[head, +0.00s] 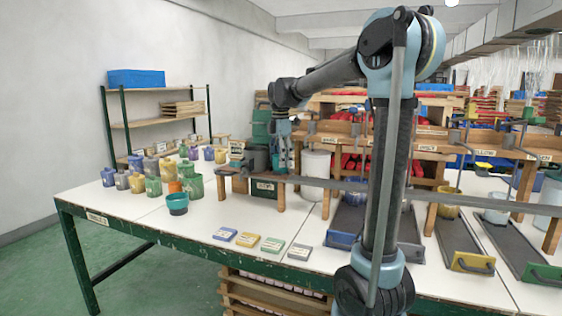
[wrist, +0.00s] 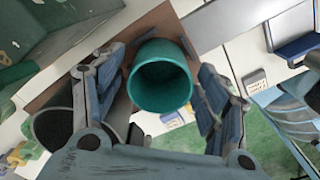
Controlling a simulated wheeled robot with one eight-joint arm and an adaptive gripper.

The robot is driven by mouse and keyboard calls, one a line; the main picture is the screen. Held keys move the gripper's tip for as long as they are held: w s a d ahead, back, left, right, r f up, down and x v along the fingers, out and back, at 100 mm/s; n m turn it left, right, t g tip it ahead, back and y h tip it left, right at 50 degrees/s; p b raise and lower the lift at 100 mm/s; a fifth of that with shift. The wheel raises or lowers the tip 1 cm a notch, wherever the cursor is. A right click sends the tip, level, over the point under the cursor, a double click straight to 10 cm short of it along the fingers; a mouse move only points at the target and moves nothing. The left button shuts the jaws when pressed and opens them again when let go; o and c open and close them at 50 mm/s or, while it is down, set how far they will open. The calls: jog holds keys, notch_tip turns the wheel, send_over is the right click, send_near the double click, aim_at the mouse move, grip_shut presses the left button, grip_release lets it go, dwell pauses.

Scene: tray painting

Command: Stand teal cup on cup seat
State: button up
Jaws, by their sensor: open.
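The teal cup (wrist: 160,85) stands upright between my gripper's fingers in the wrist view, its open mouth toward the camera. My gripper (wrist: 160,95) is open, with one blue-grey finger on each side of the cup. A brown wooden surface (wrist: 135,38) shows under and behind the cup; I cannot tell whether it is the cup seat or how the cup's base rests. A bit of the teal cup (head: 275,162) shows beside the fingers.
A dark-mouthed container (wrist: 55,132) sits close to the left finger. A teal pot (head: 177,204) and several coloured jars stand on the left of the white table (head: 130,221). Several small labelled tiles lie near the front edge, with clear table around them.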

notch_tip(320, 180, up, 12)
dwell(0.6)
